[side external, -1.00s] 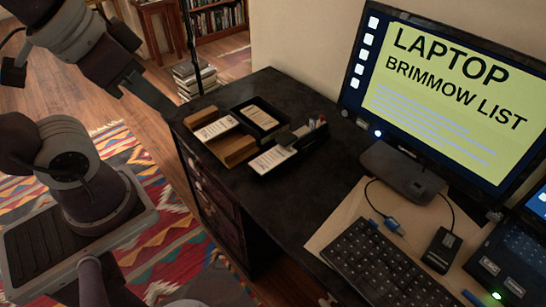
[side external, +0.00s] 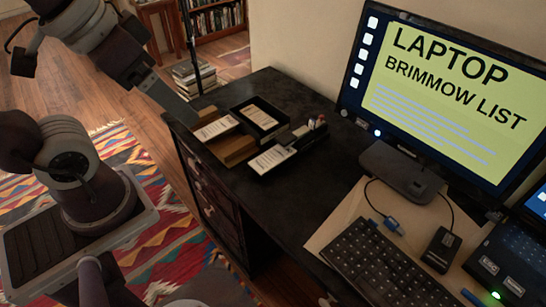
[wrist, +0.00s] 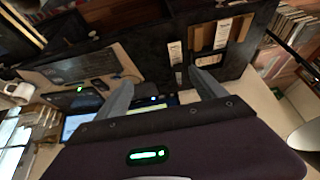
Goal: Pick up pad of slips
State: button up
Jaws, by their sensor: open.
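Three stacks of white printed slips are on the dark desk in the side view; I cannot tell which is the named pad. One (side external: 216,128) lies on a brown wooden box (side external: 235,152), one (side external: 259,118) sits in a black tray (side external: 240,104), and one (side external: 271,159) lies at the front of a black pen holder (side external: 312,140). In the wrist view, white slips (wrist: 175,52) and (wrist: 222,33) show beyond the fingers. My gripper (wrist: 164,90) is open and empty. In the side view its finger end (side external: 178,106) is above the desk's left edge, left of the wooden box.
A monitor (side external: 450,80), keyboard (side external: 375,265) and mouse (side external: 442,250) take up the desk's right side. A stack of books (side external: 193,76) stands on the floor behind the desk's left corner. The desk top (side external: 225,185) in front of the slips is bare.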

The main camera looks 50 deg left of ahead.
jog(key=w+a+f+g, duration=0.1)
jog(key=w+g, duration=0.1)
jog(key=w, duration=0.7)
jog(key=g, duration=0.3)
send_over(273, 157)
jog(key=s, duration=0.1)
notch_tip(273, 157, down, 18)
jog(key=f, duration=1)
jog(key=w+f, duration=0.1)
jog(key=f, duration=0.4)
jog(key=c, duration=1.4)
jog(key=shift+w+r, duration=0.1)
jog(key=shift+r, duration=0.4)
jog(key=s, duration=1.8)
jog(key=shift+r, duration=0.25)
